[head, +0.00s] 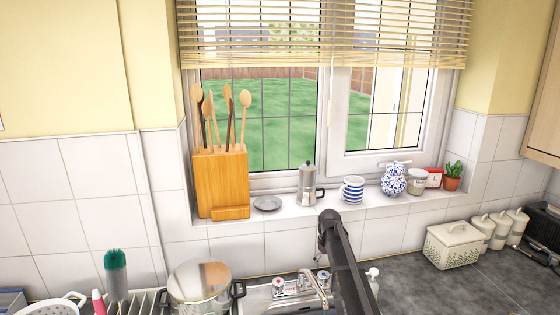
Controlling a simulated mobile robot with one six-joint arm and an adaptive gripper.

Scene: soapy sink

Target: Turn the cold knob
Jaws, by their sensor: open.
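The sink tap (315,285) stands at the bottom middle of the head view, with a curved metal spout. A small round knob (279,283) with a reddish mark sits at its left end. Another knob seems to sit to the right, near the spout and my arm, but it is too small to tell its colour or which way it is turned. My dark arm (345,262) rises from the bottom edge to a bend just below the window sill, right of the tap. My gripper cannot be made out in this view.
A metal pot (200,285) stands left of the sink (255,297), by a dish rack. A soap bottle (373,277) stands right of my arm. A wooden utensil block (221,183), moka pot (307,184) and striped mug (352,189) line the sill.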

